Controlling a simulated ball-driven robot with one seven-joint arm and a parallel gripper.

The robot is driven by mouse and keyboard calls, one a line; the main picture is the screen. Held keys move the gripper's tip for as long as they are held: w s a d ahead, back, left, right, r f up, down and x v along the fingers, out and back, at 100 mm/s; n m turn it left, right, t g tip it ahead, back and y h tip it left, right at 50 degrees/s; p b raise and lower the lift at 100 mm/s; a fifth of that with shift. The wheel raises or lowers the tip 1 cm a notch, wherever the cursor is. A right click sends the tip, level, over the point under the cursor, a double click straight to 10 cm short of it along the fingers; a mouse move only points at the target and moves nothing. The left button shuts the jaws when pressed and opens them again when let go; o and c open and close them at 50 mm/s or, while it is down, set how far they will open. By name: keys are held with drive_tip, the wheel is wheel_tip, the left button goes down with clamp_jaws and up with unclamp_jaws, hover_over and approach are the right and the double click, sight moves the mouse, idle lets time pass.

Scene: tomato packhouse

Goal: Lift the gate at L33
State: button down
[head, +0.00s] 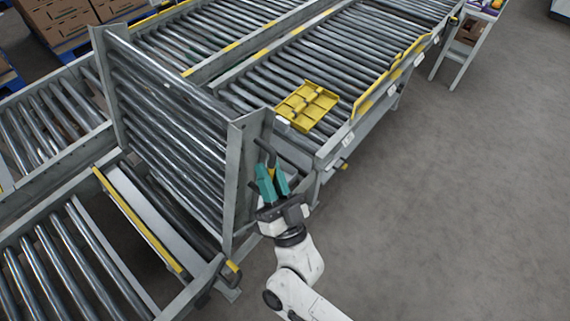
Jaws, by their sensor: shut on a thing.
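The gate (240,185) is a hinged section of conveyor with steel rollers in a grey frame. It stands raised, close to upright, across the conveyor line, with its rollers facing left. My gripper (271,176), with teal fingers, is at the gate's near right side. It is shut on the gate's dark handle (264,148), most of which the fingers hide. I cannot read a label L33 on the gate.
A gap with a yellow-edged crossbar (140,222) lies below the gate. A yellow tray (307,104) rests on the rollers to the right. Cartons (62,18) stand at the top left. Grey floor (450,200) is clear at the right.

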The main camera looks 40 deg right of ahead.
drive_tip(key=shift+s+a+r+n+y, duration=0.15)
drive_tip(key=shift+a+n+y, duration=0.15)
drive_tip(key=shift+a, duration=0.15)
drive_tip(key=shift+s+a+r+n+y, duration=0.1)
drive_tip(key=shift+a+n+y, duration=0.1)
drive_tip(key=shift+a+n, duration=0.15)
drive_tip(key=c, duration=1.1)
unclamp_jaws()
drive_tip(key=shift+c, duration=0.2)
drive_tip(key=b+v, duration=0.2)
drive_tip(key=v, duration=0.8)
drive_tip(key=shift+s+a+f+b, duration=0.15)
drive_tip(key=shift+s+f+b, duration=0.1)
drive_tip(key=shift+f+b, duration=0.05)
